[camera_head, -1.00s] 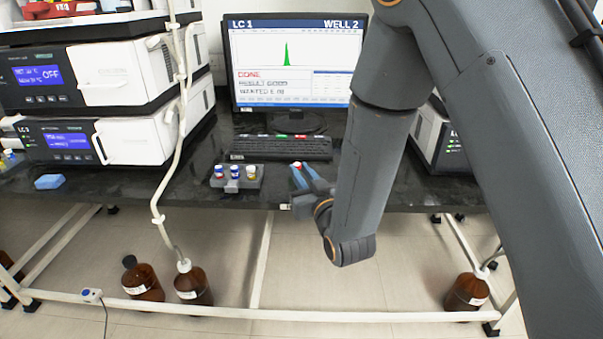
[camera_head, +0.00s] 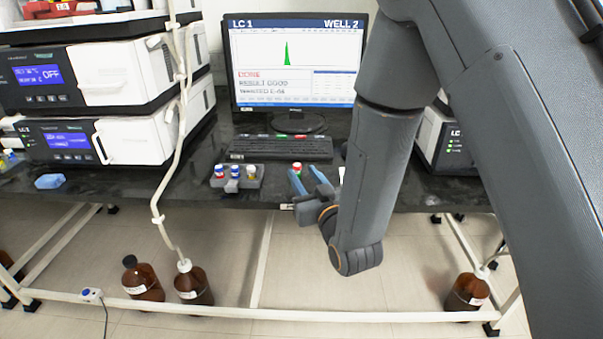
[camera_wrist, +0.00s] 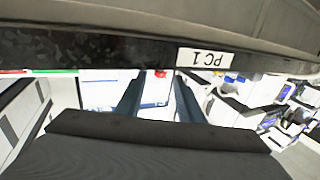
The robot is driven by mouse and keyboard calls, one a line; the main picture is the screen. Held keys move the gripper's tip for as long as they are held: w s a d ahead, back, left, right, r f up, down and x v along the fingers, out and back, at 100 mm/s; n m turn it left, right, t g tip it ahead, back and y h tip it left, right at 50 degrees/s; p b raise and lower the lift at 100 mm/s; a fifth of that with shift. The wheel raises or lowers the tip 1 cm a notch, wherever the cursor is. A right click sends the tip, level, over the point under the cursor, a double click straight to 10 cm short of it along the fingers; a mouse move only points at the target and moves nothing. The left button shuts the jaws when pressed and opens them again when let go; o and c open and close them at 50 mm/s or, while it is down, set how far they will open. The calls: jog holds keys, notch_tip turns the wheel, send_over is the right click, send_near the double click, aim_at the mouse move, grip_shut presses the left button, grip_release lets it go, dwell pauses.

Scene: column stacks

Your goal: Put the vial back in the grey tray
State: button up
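The small grey tray (camera_head: 236,184) stands on the dark bench in front of the keyboard, with 3 capped vials in it. The vial's body is mostly hidden, and no contact is visible.
The keyboard (camera_head: 278,148) and monitor (camera_head: 292,65) stand behind. Stacked instruments (camera_head: 95,140) are at left, with a white tube (camera_head: 158,170) hanging in front. A blue block (camera_head: 49,181) lies at left. The bench edge bears a PC 1 label (camera_wrist: 205,58).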

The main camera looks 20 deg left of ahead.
jog(key=p+v, duration=0.1)
jog(key=v, duration=0.9)
